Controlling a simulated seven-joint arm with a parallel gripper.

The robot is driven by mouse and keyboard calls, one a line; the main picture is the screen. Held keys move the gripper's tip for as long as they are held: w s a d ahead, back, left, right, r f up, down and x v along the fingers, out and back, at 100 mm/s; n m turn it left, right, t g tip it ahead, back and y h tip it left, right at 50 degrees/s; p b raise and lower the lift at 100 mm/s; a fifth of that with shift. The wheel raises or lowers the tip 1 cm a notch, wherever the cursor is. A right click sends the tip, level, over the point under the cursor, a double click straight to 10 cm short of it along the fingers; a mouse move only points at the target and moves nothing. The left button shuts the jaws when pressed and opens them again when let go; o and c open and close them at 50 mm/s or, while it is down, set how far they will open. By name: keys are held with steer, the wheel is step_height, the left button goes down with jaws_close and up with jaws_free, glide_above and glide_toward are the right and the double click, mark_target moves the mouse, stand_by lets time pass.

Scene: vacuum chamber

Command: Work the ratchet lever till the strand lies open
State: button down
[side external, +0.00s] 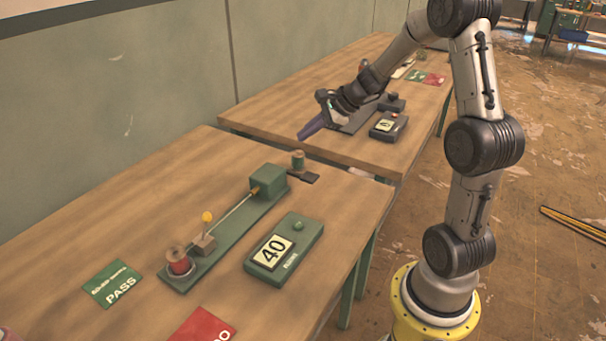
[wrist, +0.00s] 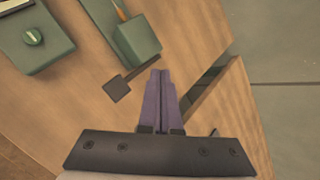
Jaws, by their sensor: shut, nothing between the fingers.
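A long green fixture (side external: 222,236) lies on the near table. It carries a red spool (side external: 178,261), a yellow-knobbed post (side external: 207,217) and a thin pale strand (side external: 235,213) running to a green block (side external: 268,182). The block also shows in the wrist view (wrist: 138,38). A dark arm with a flat square end (wrist: 117,90), which looks like the ratchet lever, sits beside the block; a small green cylinder (side external: 298,160) stands by it. My gripper (side external: 302,136) is shut and empty, above the table's far end, its purple fingertips (wrist: 160,72) apart from the square end.
A green counter box (side external: 285,242) reading 40 stands right of the fixture. A green PASS card (side external: 112,283) and a red card (side external: 203,328) lie at the near left. A second table (side external: 340,62) with similar equipment stands behind, across a narrow gap. A wall runs along the left.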

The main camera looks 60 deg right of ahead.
mark_target(306, 174)
steer(key=shift+f, duration=0.15)
steer(key=shift+s+f, duration=0.2)
steer(key=shift+f, duration=4.05)
steer(key=shift+f, duration=0.15)
steer(key=shift+f, duration=0.3)
steer(key=shift+s+f, duration=0.1)
steer(key=shift+f, duration=1.3)
steer(key=shift+r, duration=1.8)
steer(key=shift+w+r, duration=0.2)
steer(key=shift+r, duration=2.35)
